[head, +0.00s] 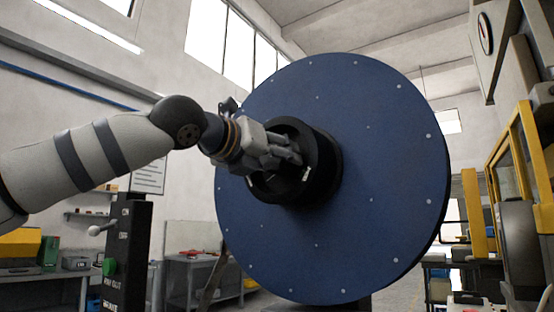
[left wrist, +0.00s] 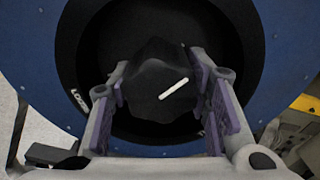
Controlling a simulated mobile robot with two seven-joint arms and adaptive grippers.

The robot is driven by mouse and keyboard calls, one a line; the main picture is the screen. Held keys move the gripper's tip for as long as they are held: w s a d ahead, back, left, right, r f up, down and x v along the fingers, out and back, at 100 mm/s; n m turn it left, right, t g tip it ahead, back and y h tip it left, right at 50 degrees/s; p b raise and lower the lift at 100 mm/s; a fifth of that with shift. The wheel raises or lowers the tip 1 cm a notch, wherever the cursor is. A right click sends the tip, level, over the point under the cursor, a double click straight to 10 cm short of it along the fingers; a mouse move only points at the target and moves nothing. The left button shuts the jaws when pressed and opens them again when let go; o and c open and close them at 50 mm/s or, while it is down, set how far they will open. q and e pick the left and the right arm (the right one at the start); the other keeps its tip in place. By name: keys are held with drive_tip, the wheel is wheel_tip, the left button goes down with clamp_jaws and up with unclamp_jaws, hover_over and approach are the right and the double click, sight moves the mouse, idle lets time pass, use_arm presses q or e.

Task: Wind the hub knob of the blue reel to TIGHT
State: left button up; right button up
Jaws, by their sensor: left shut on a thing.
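The blue reel (head: 390,130) stands upright and fills the middle of the head view. Its black hub (head: 325,165) sticks out of the centre. In the left wrist view the dark hub knob (left wrist: 150,75) has a white pointer line (left wrist: 173,88), slanting from lower left to upper right. The word LOOSE (left wrist: 77,98) shows on the hub ring at left; a small white mark at lower right is mostly hidden by a finger. My left gripper (head: 290,155) reaches into the hub, its purple finger pads (left wrist: 165,95) on both sides of the knob, shut on it. My right gripper is out of view.
A black control post (head: 125,250) with a lever and green button stands at left. Workbenches (head: 205,275) are behind it. A yellow-framed machine (head: 528,150) stands at right. Open floor shows beyond the reel.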

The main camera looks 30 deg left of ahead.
use_arm(q)
drive_tip(key=m, duration=0.4)
drive_tip(key=shift+m, duration=0.3)
drive_tip(key=m, duration=0.9)
drive_tip(key=shift+m, duration=2.1)
drive_tip(key=o, duration=1.2)
drive_tip(key=shift+c, duration=0.2)
